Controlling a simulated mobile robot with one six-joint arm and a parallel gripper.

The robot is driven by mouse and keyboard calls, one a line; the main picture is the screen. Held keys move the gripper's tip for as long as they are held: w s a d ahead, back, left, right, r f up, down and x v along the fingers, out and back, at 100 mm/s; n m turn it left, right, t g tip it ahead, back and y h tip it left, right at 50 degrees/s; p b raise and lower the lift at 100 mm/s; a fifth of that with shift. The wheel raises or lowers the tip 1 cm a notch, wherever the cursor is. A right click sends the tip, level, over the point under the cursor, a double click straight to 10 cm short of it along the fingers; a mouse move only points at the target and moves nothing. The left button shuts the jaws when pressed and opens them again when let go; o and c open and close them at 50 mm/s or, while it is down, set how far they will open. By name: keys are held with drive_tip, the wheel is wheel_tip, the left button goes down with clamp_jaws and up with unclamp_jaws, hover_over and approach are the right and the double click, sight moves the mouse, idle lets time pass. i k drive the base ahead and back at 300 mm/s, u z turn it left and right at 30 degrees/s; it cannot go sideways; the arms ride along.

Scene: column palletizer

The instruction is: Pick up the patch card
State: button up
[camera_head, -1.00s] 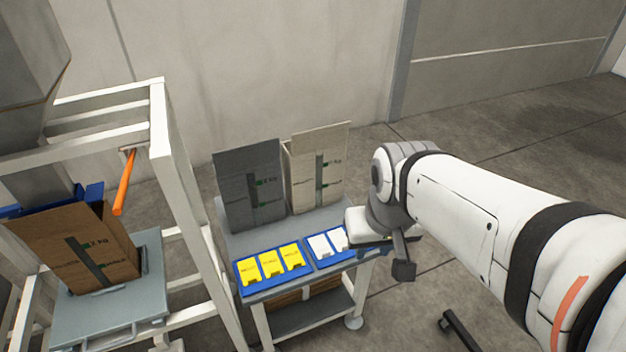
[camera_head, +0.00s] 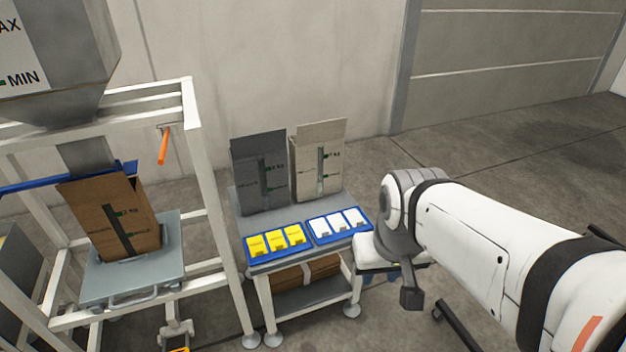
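Patch cards lie in two shallow blue trays on a grey table. The left tray (camera_head: 251,263) holds three yellow cards (camera_head: 276,240). The right tray (camera_head: 320,243) holds three white cards (camera_head: 337,223). The picture does not show which card is the patch card. My white arm reaches in from the right and bends down just right of the table. My gripper (camera_head: 409,297) seems to be the dark part at its lower end, apart from the cards. Its fingers are not clear, and I cannot tell whether it holds anything.
A dark grey box (camera_head: 258,176) and a pale open box (camera_head: 319,165) stand behind the trays. Flat brown cartons (camera_head: 305,271) lie on the lower shelf. At left, a brown box (camera_head: 105,215) stands on a scale (camera_head: 120,285) inside a white frame (camera_head: 203,160) under a hopper.

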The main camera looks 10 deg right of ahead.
sight(336, 221)
drive_tip(key=z, duration=0.15)
drive_tip(key=i, duration=0.9)
drive_tip(key=u, duration=0.05)
